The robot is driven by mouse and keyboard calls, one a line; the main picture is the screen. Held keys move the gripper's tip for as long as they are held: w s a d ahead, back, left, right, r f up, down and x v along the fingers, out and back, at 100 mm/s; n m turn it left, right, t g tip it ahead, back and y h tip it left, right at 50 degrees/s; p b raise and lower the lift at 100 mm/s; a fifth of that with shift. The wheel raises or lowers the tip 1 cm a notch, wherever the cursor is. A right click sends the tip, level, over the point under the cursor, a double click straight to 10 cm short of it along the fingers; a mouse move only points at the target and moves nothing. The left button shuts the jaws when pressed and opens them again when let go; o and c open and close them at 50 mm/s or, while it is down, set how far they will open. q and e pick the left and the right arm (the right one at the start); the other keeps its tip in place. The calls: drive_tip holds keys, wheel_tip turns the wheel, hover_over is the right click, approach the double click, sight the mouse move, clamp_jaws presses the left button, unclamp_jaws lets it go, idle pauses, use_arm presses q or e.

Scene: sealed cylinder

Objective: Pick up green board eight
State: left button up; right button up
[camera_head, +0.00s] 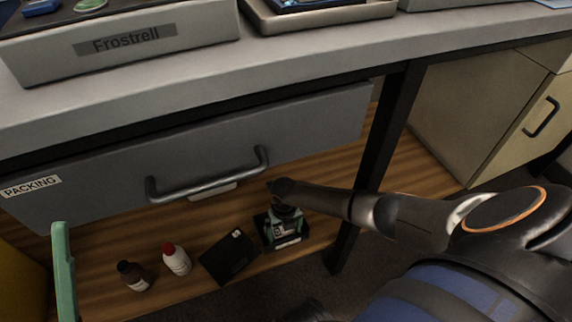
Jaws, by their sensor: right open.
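I cannot make out any board marked eight. A green item (90,6) sits in the grey box labelled Frostrell (125,43) at the top left; it is cut off by the picture edge and I cannot tell what it is. My right arm comes in from the right, and its gripper (286,238) points down in front of the desk, below the drawer handle. It is open; its fingers are dark and small, and I see nothing held between them. My left gripper does not show.
A grey drawer (90,185) marked PACKING is shut below the worktop (290,55). A metal tray (325,18) stands on top. A dark bottle (133,276), a white bottle with red cap (177,260) and a black box (229,257) stand low down. A dark table leg (388,130) is close by my right arm.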

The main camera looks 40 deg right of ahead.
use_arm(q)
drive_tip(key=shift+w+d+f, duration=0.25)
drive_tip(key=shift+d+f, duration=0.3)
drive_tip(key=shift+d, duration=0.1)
use_arm(e)
drive_tip(key=shift+f, duration=0.7)
drive_tip(key=shift+c, duration=0.2)
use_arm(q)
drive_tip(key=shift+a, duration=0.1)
use_arm(e)
drive_tip(key=c, duration=1.3)
drive_tip(key=shift+o, duration=0.2)
drive_tip(key=shift+r, duration=0.1)
